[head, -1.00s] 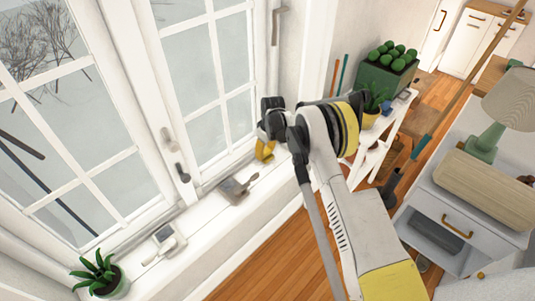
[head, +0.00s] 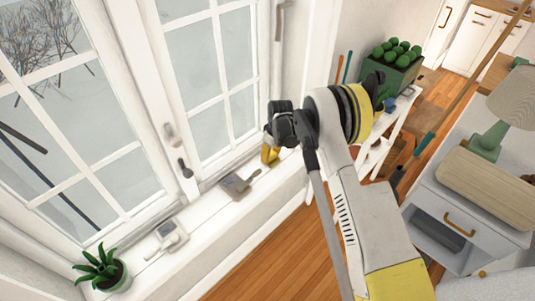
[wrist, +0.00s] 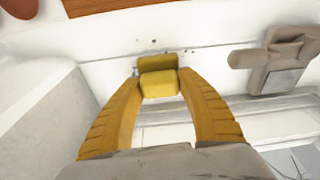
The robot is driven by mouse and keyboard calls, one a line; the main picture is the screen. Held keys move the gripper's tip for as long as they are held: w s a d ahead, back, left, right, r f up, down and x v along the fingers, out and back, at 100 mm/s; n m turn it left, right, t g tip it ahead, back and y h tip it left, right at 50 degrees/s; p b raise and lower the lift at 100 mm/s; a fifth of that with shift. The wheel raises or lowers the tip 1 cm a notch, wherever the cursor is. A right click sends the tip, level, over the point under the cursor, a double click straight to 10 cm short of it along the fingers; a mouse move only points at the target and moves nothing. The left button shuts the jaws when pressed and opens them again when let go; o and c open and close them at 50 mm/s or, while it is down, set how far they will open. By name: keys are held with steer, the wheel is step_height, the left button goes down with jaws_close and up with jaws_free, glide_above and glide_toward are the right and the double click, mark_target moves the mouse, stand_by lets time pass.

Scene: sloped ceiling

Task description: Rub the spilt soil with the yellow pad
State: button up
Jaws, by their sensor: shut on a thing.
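My gripper (wrist: 160,88) has yellow-orange fingers and is shut on the yellow pad (wrist: 158,82), a small block between the fingertips in the wrist view. Small dark specks of spilt soil (wrist: 153,41) lie on the white sill (wrist: 108,72), just beyond the pad and to its right. I cannot tell whether the pad touches the sill. In the head view my gripper (head: 270,156) points down over the sill by the window; the pad is hard to tell from the fingers there, and the soil cannot be made out.
A grey flat tool with a handle (head: 238,185) lies on the sill close to the gripper; it also shows in the wrist view (wrist: 275,60).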

mark_target(277, 171)
steer(key=shift+s+d+r, duration=0.1)
steer(key=shift+s+d, duration=1.9)
steer(key=shift+s, duration=0.2)
steer(key=shift+s+a, duration=0.65)
steer(key=shift+a, duration=0.05)
steer(key=shift+w+a, duration=1.7)
steer(key=shift+w, duration=0.2)
steer(key=shift+w+a, duration=1.65)
steer(key=shift+w, duration=0.2)
steer(key=shift+a+r+p, duration=0.1)
steer(key=shift+r+p, duration=1.05)
steer(key=shift+r, duration=1.8)
steer(key=shift+c, duration=0.2)
